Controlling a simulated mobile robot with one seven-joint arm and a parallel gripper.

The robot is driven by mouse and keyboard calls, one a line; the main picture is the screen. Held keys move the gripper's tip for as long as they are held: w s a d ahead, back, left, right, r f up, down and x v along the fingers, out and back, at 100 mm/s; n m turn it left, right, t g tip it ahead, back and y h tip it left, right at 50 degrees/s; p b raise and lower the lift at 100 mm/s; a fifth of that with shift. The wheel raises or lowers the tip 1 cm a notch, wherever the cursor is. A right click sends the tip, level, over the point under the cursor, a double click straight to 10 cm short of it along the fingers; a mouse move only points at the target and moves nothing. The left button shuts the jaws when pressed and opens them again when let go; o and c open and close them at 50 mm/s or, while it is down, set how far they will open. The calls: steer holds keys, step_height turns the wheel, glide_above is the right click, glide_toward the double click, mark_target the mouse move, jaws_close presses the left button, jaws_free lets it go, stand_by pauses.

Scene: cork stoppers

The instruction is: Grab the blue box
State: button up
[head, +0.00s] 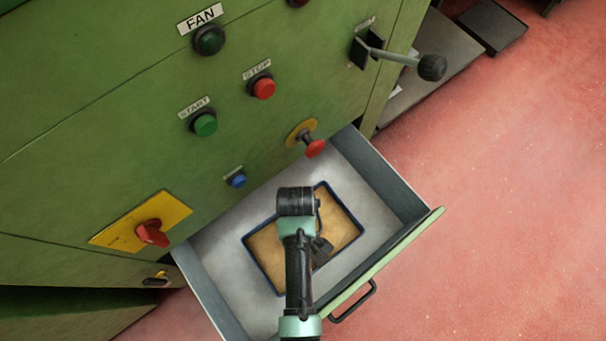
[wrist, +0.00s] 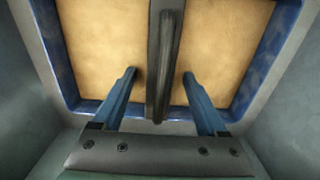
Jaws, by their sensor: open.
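The blue box (head: 344,207) is a shallow open tray with a dark blue rim and a tan inside, lying in the open drawer. In the wrist view the blue box (wrist: 268,55) fills most of the upper part, with its near rim below the fingertips. My gripper (head: 321,249) is over the box, and my arm hides the middle of it. In the wrist view my gripper (wrist: 156,75) is open, its two blue fingers apart over the tan inside. A dark bar (wrist: 165,60) runs between the fingers; I cannot tell what it belongs to. Contact with the box cannot be told.
The grey drawer (head: 225,240) has raised side walls and a green front with a black handle (head: 352,302). The green machine panel (head: 120,130) with buttons and a red knob (head: 314,148) stands behind it. The red floor (head: 500,200) to the right is clear.

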steer(key=shift+f, duration=0.55)
steer(key=shift+c, duration=0.2)
jaws_close()
steer(key=shift+r, duration=0.1)
